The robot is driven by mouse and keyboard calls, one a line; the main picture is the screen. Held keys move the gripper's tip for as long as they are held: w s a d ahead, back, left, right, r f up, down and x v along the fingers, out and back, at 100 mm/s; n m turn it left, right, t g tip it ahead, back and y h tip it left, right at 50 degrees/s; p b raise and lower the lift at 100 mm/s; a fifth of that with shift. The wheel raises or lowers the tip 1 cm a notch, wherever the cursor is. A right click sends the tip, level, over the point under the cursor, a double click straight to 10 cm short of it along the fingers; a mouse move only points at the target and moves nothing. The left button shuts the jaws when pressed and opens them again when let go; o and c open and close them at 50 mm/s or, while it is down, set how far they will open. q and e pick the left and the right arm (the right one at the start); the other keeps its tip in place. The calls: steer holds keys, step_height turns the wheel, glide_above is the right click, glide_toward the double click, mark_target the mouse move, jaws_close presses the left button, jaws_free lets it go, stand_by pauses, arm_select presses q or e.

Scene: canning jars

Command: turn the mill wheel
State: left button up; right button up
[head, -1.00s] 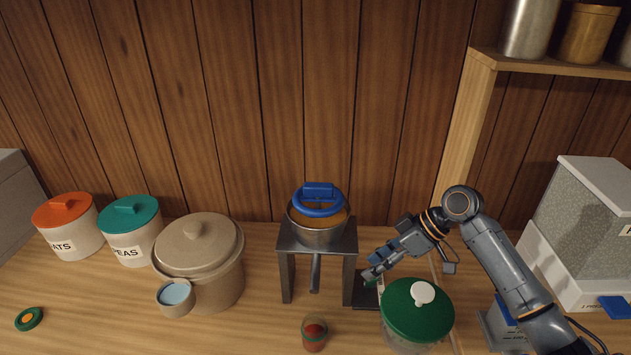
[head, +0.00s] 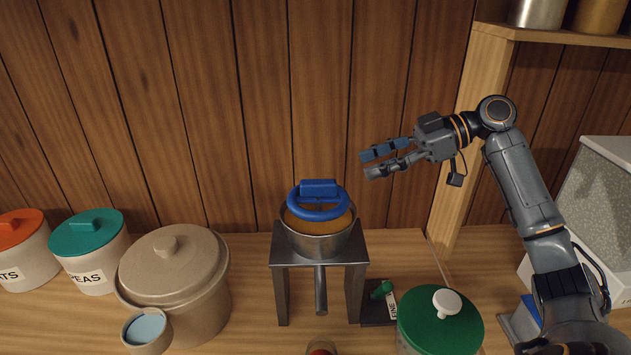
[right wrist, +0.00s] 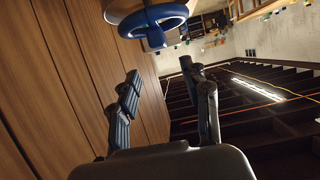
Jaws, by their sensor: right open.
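The mill wheel (head: 318,202) is a blue ring with a blocky blue grip on top. It sits over a steel bowl (head: 320,243) with orange-brown contents, on a dark metal stand (head: 280,288). My right gripper (head: 368,164) is open and empty, in the air above and to the right of the wheel, apart from it. In the right wrist view the wheel (right wrist: 150,22) shows at the top, beyond the two spread fingertips (right wrist: 160,72). My left gripper is not in view.
A beige crock (head: 175,270) and a teal-lidded PEAS jar (head: 90,240) are at left. A wooden shelf (head: 560,37) is at upper right. The plank wall is behind.

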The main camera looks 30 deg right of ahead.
mark_target(321, 181)
steer(key=p+x, duration=0.2)
steer(key=x, duration=0.3)
steer(key=shift+w+a, duration=0.2)
steer(key=shift+a, duration=0.25)
steer(key=p+x, duration=0.1)
steer(key=x, duration=0.3)
steer(key=shift+f, duration=0.1)
steer(key=shift+w+a+f+p, duration=0.35)
steer(key=shift+a, duration=0.15)
steer(key=shift+w+a+f, duration=0.1)
steer(key=shift+c, duration=0.4)
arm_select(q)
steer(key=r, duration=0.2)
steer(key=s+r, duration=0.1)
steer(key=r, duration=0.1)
arm_select(e)
jaws_close()
